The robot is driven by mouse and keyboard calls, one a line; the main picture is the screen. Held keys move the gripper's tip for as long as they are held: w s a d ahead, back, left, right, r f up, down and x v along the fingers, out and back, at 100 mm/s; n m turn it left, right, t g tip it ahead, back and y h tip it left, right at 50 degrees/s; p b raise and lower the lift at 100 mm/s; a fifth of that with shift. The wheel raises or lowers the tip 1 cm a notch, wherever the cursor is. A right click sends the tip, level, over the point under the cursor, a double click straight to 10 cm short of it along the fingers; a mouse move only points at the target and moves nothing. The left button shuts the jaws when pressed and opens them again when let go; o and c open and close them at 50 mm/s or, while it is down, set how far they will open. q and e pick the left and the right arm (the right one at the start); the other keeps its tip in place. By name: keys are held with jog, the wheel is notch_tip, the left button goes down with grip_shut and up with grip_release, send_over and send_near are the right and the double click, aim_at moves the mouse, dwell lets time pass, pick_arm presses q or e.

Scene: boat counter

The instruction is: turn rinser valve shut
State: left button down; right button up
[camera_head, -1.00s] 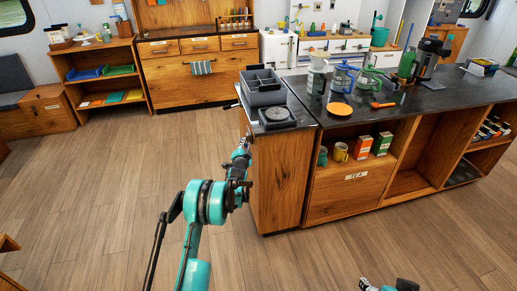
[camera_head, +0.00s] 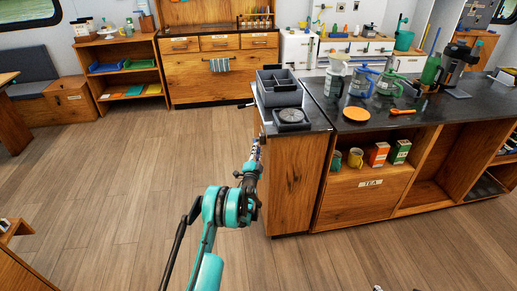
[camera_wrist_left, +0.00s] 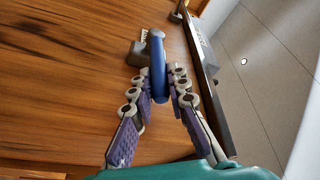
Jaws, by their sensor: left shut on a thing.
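The blue valve handle (camera_wrist_left: 158,68) is in the left wrist view, on a grey fitting (camera_wrist_left: 138,52) on the wooden panel. My left gripper (camera_wrist_left: 160,82) is shut on this handle, with one finger on each side of it. In the head view my left gripper (camera_head: 256,152) is at the left end of the counter, below the rinser (camera_head: 291,118), a dark square unit with a round grid on the counter top. The handle is too small and covered to make out in the head view. My right gripper is not clearly in view.
A grey divided bin (camera_head: 279,94) stands behind the rinser. An orange disc (camera_head: 355,113), kettles and a grinder stand farther right on the dark counter (camera_head: 440,108). Mugs and tea boxes sit on the shelf below. The wooden floor (camera_head: 110,190) to the left is clear.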

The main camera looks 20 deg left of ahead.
pick_arm(q)
jog(key=shift+f+t, duration=0.25)
jog(key=shift+t, duration=0.05)
dwell(0.4)
jog(key=c, duration=1.5)
grip_release()
jog(key=shift+w+f, duration=0.1)
jog(key=shift+o, duration=0.2)
jog(key=v, duration=0.7)
jog(key=shift+s, duration=0.25)
jog(key=shift+f, duration=0.1)
